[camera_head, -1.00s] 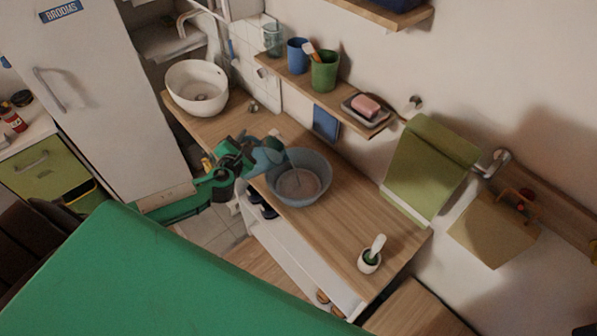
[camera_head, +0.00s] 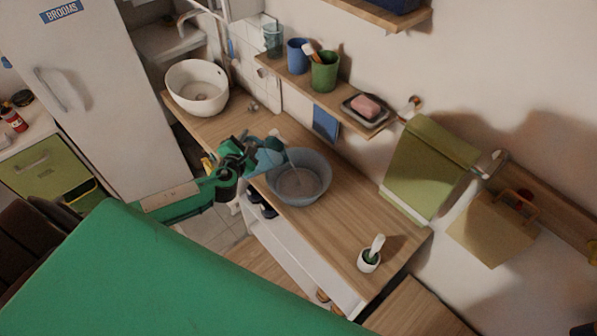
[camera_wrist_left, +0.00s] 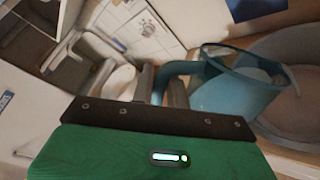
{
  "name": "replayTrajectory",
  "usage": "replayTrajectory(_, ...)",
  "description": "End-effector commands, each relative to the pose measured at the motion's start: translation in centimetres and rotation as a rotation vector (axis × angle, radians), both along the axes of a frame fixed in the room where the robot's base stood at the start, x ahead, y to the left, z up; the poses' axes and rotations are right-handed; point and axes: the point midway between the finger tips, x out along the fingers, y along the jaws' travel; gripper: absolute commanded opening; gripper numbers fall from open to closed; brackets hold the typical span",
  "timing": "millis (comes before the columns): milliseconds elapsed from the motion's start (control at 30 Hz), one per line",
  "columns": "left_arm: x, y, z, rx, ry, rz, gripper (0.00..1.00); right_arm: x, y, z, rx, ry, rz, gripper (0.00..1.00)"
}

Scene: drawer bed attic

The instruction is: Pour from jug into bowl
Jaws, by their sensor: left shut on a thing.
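A blue-teal jug (camera_head: 270,156) is tilted at the left rim of a wide grey-blue bowl (camera_head: 314,197) on the wooden counter. Its mouth is over the bowl, and a thin pale line that looks like a stream drops inside. My left gripper (camera_head: 252,150) is shut on the jug, to the left of the bowl. In the left wrist view the gripper fingers (camera_wrist_left: 160,88) are at the handle of the jug (camera_wrist_left: 235,92), and the bowl (camera_wrist_left: 302,75) shows behind it at right. The bowl's fill level is hard to tell. My right gripper is out of view.
A white basin (camera_head: 197,88) stands at the counter's far left end. A shelf (camera_head: 335,101) above the bowl holds cups and a soap dish. A small white pot (camera_head: 369,261) stands near the right end.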

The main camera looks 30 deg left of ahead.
Motion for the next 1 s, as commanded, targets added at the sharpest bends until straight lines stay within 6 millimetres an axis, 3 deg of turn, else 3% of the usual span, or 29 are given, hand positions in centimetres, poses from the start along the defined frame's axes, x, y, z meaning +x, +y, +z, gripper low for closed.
replayTrajectory(1000, 0.18, -0.39, 0.2, 0.04, 0.015, 0.0, 0.0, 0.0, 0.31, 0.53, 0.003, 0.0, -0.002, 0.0)
